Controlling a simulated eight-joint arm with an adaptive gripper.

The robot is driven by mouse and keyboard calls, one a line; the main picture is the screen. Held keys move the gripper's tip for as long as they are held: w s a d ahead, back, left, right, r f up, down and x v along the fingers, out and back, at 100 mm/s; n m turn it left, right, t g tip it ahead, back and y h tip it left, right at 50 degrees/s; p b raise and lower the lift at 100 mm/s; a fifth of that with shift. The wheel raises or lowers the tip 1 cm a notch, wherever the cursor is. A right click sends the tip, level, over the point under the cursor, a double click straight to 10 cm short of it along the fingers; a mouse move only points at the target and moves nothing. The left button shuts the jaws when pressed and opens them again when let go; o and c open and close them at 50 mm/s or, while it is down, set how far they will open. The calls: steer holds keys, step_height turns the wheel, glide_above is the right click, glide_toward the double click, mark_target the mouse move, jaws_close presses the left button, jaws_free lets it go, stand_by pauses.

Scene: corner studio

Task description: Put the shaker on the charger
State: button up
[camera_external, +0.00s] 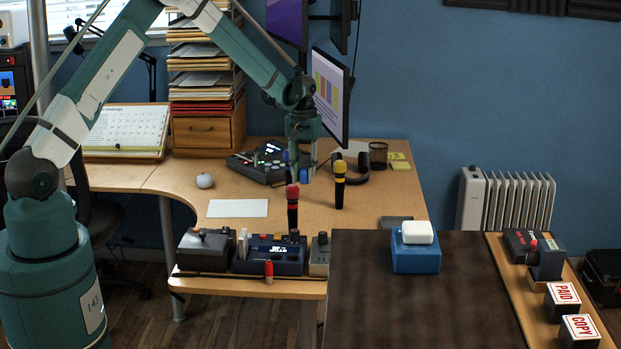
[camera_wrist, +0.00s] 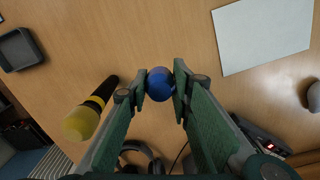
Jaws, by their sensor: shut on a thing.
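My gripper (camera_external: 304,172) is low over the wooden desk, fingers pointing down. It is shut on a small, rounded, smooth blue thing, which I take to be the shaker. In the wrist view the blue shaker (camera_wrist: 160,84) sits between the two fingertips (camera_wrist: 158,88). A flat, dark grey, square pad with a raised rim, apparently the charger (camera_external: 397,222), lies near the desk's front right edge. The charger is also at the upper left of the wrist view (camera_wrist: 20,48), clear of my gripper and empty.
A yellow-headed microphone (camera_external: 340,185) stands between my gripper and the pad. A red-headed microphone (camera_external: 292,208) stands nearer the camera. Headphones (camera_wrist: 140,154) and a black control panel (camera_external: 262,163) are close by. White paper (camera_external: 238,208) lies flat. A blue box (camera_external: 416,262) stands on the dark table.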

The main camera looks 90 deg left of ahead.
steer(key=shift+w, duration=0.1)
steer(key=w+d+r+m+p, duration=0.25)
steer(key=w+d+r, duration=0.55)
steer(key=d, duration=0.6)
steer(key=w+d+r+m+p, duration=0.25)
steer(key=w+d+r, duration=0.35)
steer(key=w+d, duration=0.6)
steer(key=w+d+r+m+p, duration=0.25)
steer(key=w+d+r, duration=0.4)
steer(key=d, duration=0.85)
step_height(320, 180, up, 19)
steer(key=m+p, duration=0.7)
steer(key=m, duration=0.2)
glide_above(418, 226)
steer(key=shift+f, duration=0.2)
steer(key=shift+f, duration=0.15)
steer(key=shift+f, duration=2.8)
steer(key=shift+p, duration=0.3)
